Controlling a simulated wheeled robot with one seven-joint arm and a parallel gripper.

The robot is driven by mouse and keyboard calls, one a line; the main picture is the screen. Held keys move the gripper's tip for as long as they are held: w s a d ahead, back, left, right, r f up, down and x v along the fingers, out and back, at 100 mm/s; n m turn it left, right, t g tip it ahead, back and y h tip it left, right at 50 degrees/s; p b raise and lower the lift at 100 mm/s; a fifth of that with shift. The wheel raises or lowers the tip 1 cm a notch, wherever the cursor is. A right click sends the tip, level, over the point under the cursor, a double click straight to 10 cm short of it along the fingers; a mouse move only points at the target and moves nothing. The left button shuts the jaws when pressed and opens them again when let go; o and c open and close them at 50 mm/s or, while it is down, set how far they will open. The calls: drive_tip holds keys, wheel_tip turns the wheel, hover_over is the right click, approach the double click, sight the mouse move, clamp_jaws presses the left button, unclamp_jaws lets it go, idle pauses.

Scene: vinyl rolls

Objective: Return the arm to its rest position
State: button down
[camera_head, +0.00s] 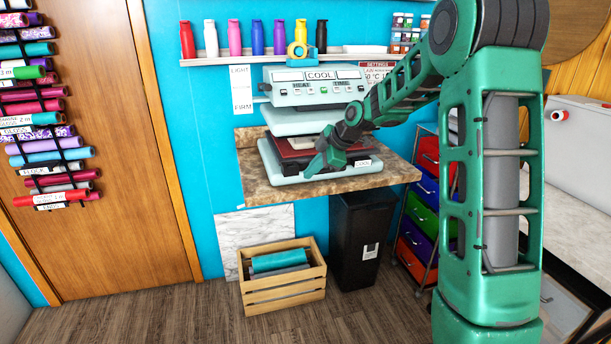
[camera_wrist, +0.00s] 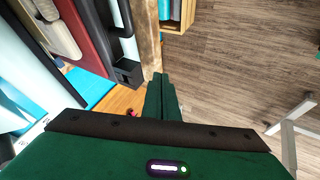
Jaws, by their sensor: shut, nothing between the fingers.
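My arm reaches from the right of the head view toward the heat press. My gripper (camera_head: 312,168) points down at the front of the press's pale lower plate, near a dark red and black item (camera_head: 296,143) lying there. I cannot tell whether it touches the plate. The wrist view shows my gripper (camera_wrist: 160,78) with its two green fingers together and nothing between them. The heat press (camera_head: 312,90) stands open on a brown stone-look counter (camera_head: 385,178), and its upper part is marked COOL.
A shelf of bottles (camera_head: 300,55) runs above the press. Below stand a wooden crate with rolls (camera_head: 285,295), a black bin (camera_head: 358,240) and a coloured drawer cart (camera_head: 420,220). A rack of vinyl rolls (camera_head: 45,120) hangs on the door at left. The floor (camera_head: 190,315) in front is clear.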

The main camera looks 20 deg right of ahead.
drive_tip(key=v, duration=0.7)
drive_tip(key=shift+s+r, duration=0.3)
drive_tip(key=s+d+f+m+g+h, duration=0.1)
drive_tip(key=s+m, duration=0.6)
drive_tip(key=s, duration=0.7)
drive_tip(key=s+d+f+m+g+h, duration=0.1)
drive_tip(key=s+f+m+g, duration=0.2)
drive_tip(key=s+m, duration=0.4)
drive_tip(key=s+d+f+m+g+h, duration=0.1)
drive_tip(key=s+m, duration=0.6)
drive_tip(key=s, duration=1.6)
drive_tip(key=shift+d+f+m+g+h, duration=0.4)
drive_tip(key=shift+d+f+g, duration=0.2)
drive_tip(key=shift+f, duration=0.1)
